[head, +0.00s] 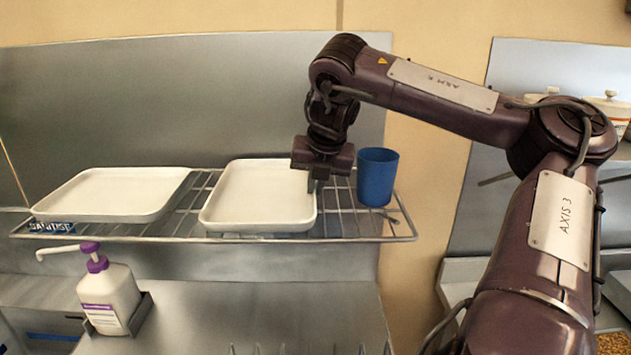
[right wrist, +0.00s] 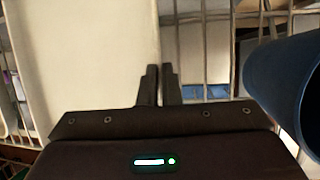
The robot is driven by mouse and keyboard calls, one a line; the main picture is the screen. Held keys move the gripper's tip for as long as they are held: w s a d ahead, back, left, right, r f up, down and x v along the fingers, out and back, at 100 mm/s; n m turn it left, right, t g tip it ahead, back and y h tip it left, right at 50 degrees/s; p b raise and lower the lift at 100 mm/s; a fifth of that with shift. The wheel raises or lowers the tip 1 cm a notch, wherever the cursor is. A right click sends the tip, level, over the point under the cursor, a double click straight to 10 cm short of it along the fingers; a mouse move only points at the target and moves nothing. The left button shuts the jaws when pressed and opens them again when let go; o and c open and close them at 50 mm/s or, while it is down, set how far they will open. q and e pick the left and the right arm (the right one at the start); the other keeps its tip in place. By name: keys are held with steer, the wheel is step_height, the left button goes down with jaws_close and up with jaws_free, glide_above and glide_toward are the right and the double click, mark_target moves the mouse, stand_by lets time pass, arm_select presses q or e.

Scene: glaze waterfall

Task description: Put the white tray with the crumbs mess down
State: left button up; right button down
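Two white trays are at the wire rack (head: 370,225). The middle white tray (head: 255,195) is level, on or just above the rack; a small gap cannot be ruled out. The left white tray (head: 110,193) lies on the rack's left part. I cannot make out crumbs on either. My right gripper (head: 315,183) is at the middle tray's right rim, pointing down. In the right wrist view, its fingers (right wrist: 160,85) are nearly together, with the tray's rim (right wrist: 148,40) running between them. My left gripper is not in view.
A blue cup (head: 377,177) stands on the rack close to the right of my gripper. A pump bottle (head: 108,298) stands in a holder below the rack on the left. A blue label (head: 52,227) is at the rack's front left. A metal panel (head: 200,100) backs the rack.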

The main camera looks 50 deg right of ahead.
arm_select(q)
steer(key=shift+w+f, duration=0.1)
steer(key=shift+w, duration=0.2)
arm_select(e)
steer(key=shift+a+f, duration=0.1)
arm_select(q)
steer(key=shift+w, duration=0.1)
arm_select(e)
steer(key=c, duration=1.6)
jaws_free()
